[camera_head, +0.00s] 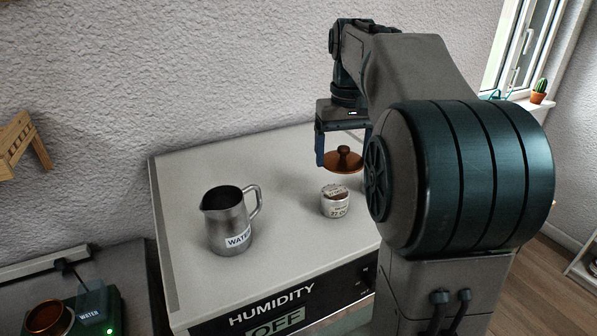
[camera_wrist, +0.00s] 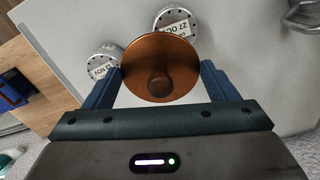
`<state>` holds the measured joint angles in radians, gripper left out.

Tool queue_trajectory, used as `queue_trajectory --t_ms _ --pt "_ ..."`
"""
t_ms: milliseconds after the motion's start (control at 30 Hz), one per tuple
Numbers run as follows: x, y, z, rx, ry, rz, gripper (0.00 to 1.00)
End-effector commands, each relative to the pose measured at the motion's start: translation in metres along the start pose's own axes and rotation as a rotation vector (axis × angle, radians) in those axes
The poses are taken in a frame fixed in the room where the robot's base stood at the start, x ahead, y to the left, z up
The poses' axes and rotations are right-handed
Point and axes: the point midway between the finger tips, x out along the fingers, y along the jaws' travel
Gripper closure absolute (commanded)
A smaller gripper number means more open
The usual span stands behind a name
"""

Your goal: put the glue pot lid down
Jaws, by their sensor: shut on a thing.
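The glue pot lid (camera_head: 345,168) is a round copper-coloured disc with a dark brown knob on top. My gripper (camera_head: 343,158) is shut on it and holds it level above the white cabinet top, knob up. In the wrist view the lid (camera_wrist: 162,52) sits between the two blue fingers of my gripper (camera_wrist: 161,76), which press on its opposite sides. An open copper-coloured pot (camera_head: 46,318) sits in a green unit at the lower left of the head view. The lid hides part of the surface below it.
A small labelled tin (camera_head: 335,203) stands on the cabinet top (camera_head: 290,237) below the lid; it and a second tin (camera_wrist: 98,62) show in the wrist view. A steel water jug (camera_head: 228,222) stands to the left. The cabinet top between jug and back edge is clear.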

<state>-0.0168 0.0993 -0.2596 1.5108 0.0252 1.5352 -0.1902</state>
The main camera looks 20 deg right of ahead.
Motion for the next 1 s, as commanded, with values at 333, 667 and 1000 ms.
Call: queue_trajectory --t_ms 333,667,1000 --pt "0.041 -0.055 -0.046 -0.001 -0.002 0.000 0.43" --pt "0.072 -0.061 -0.052 0.005 -0.004 0.000 0.43" --pt "0.089 -0.061 -0.053 0.004 0.000 0.000 0.43"
